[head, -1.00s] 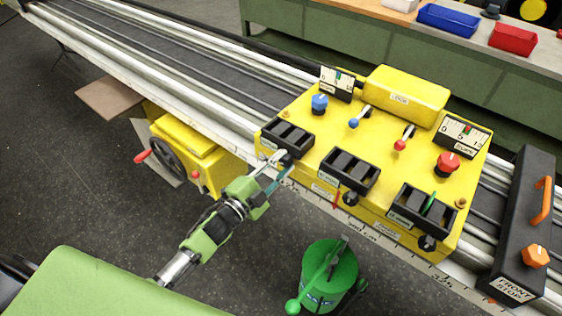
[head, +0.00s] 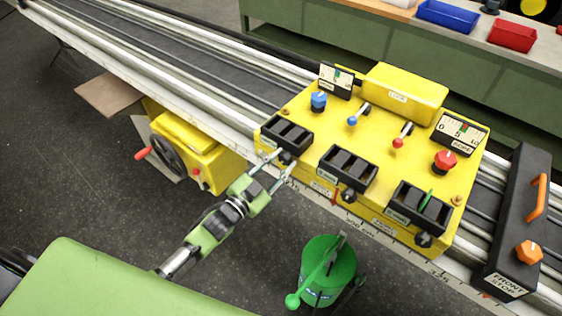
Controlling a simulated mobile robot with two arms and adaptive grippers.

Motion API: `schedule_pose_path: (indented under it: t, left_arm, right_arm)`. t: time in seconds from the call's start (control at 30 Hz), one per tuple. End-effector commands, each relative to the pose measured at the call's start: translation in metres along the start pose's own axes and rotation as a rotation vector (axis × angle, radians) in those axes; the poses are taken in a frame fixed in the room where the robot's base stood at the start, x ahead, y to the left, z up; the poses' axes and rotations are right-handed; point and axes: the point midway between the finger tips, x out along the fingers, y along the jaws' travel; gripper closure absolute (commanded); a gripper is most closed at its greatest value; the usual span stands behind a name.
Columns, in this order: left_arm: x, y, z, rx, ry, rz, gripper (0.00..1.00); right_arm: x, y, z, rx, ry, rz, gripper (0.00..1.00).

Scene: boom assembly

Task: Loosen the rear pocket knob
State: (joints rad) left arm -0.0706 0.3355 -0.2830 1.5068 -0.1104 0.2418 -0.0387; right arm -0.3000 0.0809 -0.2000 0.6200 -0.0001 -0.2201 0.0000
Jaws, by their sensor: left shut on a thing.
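The black rear pocket (head: 286,134) is the leftmost of three pockets on the yellow carriage (head: 385,140). A small dark knob (head: 287,157) sits on its front face. My left gripper (head: 285,161) reaches up from the lower left, and its two thin fingers are shut on this knob, one on each side. The fingers partly hide the knob, so its turn cannot be read. My right gripper is not in view.
The middle pocket (head: 347,169) and right pocket (head: 418,208) have similar knobs. A black front stop (head: 518,225) stands on the rails at right. A green can (head: 328,268) stands below. A yellow unit with a handwheel (head: 168,155) is left of my arm.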

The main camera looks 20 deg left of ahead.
Motion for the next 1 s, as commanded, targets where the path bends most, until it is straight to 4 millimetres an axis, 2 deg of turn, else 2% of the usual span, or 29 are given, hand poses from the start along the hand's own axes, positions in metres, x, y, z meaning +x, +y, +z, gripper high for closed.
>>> schedule_pose_path:
  t: [0.37,0.4,0.43,0.8,0.87,1.0]
  left_arm:
    - [-0.001,0.001,0.002,-0.003,-0.003,0.001,0.93]
    - [-0.001,0.001,0.001,-0.003,-0.003,0.001,0.64]
    - [-0.001,0.001,0.001,-0.003,-0.003,0.001,0.56]
    - [-0.002,0.0,0.001,-0.002,-0.002,0.001,0.55]
    - [-0.006,0.0,0.001,-0.002,-0.002,0.001,0.55]
    - [-0.026,0.001,0.002,-0.002,-0.004,0.003,0.55]
  right_arm:
    - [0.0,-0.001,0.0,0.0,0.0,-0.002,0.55]
    - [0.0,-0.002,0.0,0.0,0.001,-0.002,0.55]
    - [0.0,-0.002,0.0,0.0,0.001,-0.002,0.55]
    - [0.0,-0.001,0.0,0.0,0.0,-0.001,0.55]
    - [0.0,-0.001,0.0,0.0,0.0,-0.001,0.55]
    - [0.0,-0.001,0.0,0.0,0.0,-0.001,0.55]
